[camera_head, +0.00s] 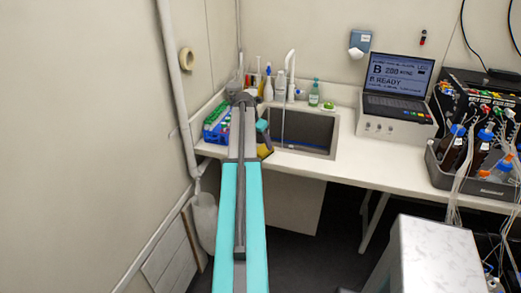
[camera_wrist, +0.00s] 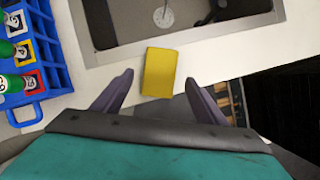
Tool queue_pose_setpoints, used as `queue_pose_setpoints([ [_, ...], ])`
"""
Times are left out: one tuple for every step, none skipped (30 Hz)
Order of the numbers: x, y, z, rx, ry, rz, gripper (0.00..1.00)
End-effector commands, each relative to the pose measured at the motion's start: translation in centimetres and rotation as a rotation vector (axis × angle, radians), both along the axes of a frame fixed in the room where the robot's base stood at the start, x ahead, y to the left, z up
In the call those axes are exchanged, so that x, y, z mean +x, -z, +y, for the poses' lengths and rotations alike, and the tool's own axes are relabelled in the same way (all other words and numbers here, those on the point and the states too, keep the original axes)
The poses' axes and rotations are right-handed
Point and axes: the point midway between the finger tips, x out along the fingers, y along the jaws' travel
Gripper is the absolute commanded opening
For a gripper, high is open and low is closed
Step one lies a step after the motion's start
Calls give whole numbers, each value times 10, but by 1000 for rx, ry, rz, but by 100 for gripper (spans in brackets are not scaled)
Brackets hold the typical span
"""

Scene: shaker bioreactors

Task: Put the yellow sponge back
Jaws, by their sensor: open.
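The yellow sponge (camera_wrist: 159,72) lies on the white counter at the near rim of the sink in the wrist view. Its far end is close to the sink's metal edge. My gripper (camera_wrist: 158,82) is open, with one dark finger on either side of the sponge and a gap to each. I cannot tell how high the fingers are above it. In the head view a small yellow patch of the sponge (camera_head: 265,152) shows beside my arm at the counter's front edge, partly hidden by the arm.
The sink (camera_head: 303,132) lies just beyond. A blue rack (camera_wrist: 38,50) with green-topped vials stands to the left. Bottles (camera_head: 280,85) and a tap (camera_head: 290,65) stand behind the sink. A laptop (camera_head: 395,85) and a grey tray (camera_head: 470,178) of bottles are farther right.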

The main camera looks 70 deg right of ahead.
Motion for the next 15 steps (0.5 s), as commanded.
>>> queue_pose_setpoints([
  [1,-4,3,-1,0,-1,66],
  [1,-8,4,0,0,-1,66],
  [2,-12,6,-1,0,-1,66],
  [3,-16,7,-1,0,-1,66],
  [3,-20,8,-1,0,-1,66],
  [4,-24,10,0,-1,-1,66],
  [4,-27,12,0,-1,-1,66],
  [5,-30,13,-1,-1,0,66],
  [6,-35,15,-1,-2,-1,66],
  [6,-38,16,-1,-1,0,66],
  [7,-41,17,0,-1,-1,66],
  [7,-44,18,0,-1,0,66],
  [7,-47,19,-1,-1,0,66],
  [8,-50,20,-1,-1,0,66],
  [8,-52,21,-1,-1,0,66],
])
